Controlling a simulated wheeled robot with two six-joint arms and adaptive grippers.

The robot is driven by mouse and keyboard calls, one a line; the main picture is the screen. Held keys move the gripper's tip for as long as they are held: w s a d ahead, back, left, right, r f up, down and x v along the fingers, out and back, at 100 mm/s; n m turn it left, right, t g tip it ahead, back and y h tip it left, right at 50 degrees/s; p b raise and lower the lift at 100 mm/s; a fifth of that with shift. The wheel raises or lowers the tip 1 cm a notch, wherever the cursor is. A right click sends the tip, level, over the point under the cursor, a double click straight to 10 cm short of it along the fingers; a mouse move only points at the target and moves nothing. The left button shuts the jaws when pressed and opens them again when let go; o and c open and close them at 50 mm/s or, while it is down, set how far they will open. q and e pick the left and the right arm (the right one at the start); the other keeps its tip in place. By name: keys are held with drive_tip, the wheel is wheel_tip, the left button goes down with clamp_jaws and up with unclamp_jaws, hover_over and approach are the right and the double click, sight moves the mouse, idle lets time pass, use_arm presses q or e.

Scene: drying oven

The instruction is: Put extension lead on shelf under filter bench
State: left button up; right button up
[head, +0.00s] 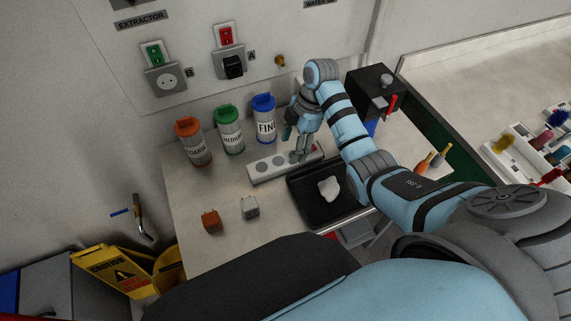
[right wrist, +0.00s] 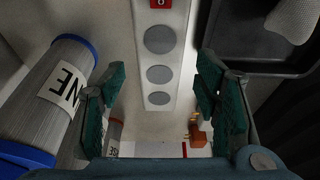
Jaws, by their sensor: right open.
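The extension lead (head: 265,168) is a long white bar with round grey sockets. It lies on the bench (head: 185,235) in front of the bottles. My right gripper (head: 299,155) is over its right end, pointing down. In the right wrist view the lead (right wrist: 158,42) runs between the two open fingers (right wrist: 160,75), with a gap on each side. A red switch shows at its end. I cannot tell how far the fingertips are above the bench top. My left gripper is not in view. The shelf under the bench cannot be made out clearly.
Orange, green and blue-capped bottles (head: 265,120) stand behind the lead; the blue one is close to my gripper. A black tray (head: 305,208) with a white lump lies in front. Two plugs (head: 211,220) sit at front left. A black box (head: 374,88) stands behind my right arm.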

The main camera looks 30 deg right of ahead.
sight(286, 159)
drive_tip(key=x, duration=0.5)
drive_tip(key=shift+w+a+f, duration=0.1)
drive_tip(key=shift+a+f, duration=0.05)
drive_tip(key=shift+a, duration=0.1)
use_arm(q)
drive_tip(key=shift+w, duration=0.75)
use_arm(e)
drive_tip(key=c, duration=1.2)
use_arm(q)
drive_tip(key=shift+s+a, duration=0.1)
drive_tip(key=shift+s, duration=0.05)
use_arm(e)
drive_tip(key=shift+r, duration=0.2)
